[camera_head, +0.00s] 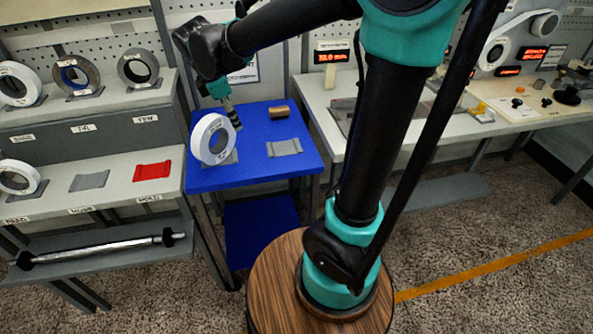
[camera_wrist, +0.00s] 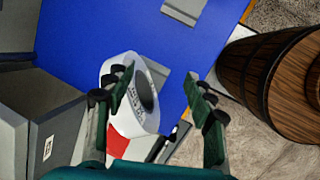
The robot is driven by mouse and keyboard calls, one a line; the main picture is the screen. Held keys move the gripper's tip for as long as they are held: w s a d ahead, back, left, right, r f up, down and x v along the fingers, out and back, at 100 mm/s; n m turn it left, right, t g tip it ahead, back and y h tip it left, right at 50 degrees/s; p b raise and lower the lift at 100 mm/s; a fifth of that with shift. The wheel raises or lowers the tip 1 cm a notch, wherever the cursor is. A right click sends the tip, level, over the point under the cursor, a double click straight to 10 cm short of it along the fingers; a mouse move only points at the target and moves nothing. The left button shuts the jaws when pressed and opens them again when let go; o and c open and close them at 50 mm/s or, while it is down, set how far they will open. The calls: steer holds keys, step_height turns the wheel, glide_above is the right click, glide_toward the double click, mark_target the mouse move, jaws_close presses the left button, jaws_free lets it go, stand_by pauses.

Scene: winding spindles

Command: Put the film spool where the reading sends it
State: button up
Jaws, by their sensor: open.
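A white film spool (camera_head: 210,138) stands on edge in a grey cradle (camera_head: 234,157) on the blue table (camera_head: 240,177). In the wrist view the spool (camera_wrist: 118,112) shows printed text on its face, too small to read. My gripper (camera_wrist: 158,82) is open above the spool, with its fingers on either side in that view and not closed on it. In the head view my gripper (camera_head: 236,122) is at the spool's upper right. A red digital readout (camera_head: 331,57) stands on the bench behind; its digits are hard to make out.
An empty grey cradle (camera_head: 284,147) and a brown cylinder (camera_head: 279,112) are on the blue table. The left shelves hold more spools (camera_head: 138,68), an empty grey cradle (camera_head: 90,180) and a red one (camera_head: 152,171). A metal bar (camera_head: 100,247) lies below. A machine (camera_head: 520,70) stands at right.

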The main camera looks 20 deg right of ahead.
steer(key=s+d+f+m, duration=0.2)
steer(key=d+f+m, duration=0.1)
steer(key=d, duration=0.1)
steer(key=s+d+f+m+y, duration=0.1)
steer(key=s+d+f+m, duration=0.1)
steer(key=s+d+m, duration=0.1)
steer(key=s+d+f+m, duration=0.2)
steer(key=d+f+m, duration=0.1)
steer(key=d+m, duration=0.1)
steer(key=shift+s+d+f+m+y, duration=0.2)
steer(key=shift+d+f+m+y, duration=0.1)
steer(key=shift+d+m, duration=0.15)
steer(key=s+d+f+m+t, duration=0.1)
steer(key=s+d+f+m, duration=0.4)
steer(key=s+m, duration=0.3)
steer(key=shift+f+m+y, duration=0.4)
steer(key=shift+f+m, duration=0.25)
steer(key=shift+f, duration=0.1)
steer(key=shift+d, duration=0.1)
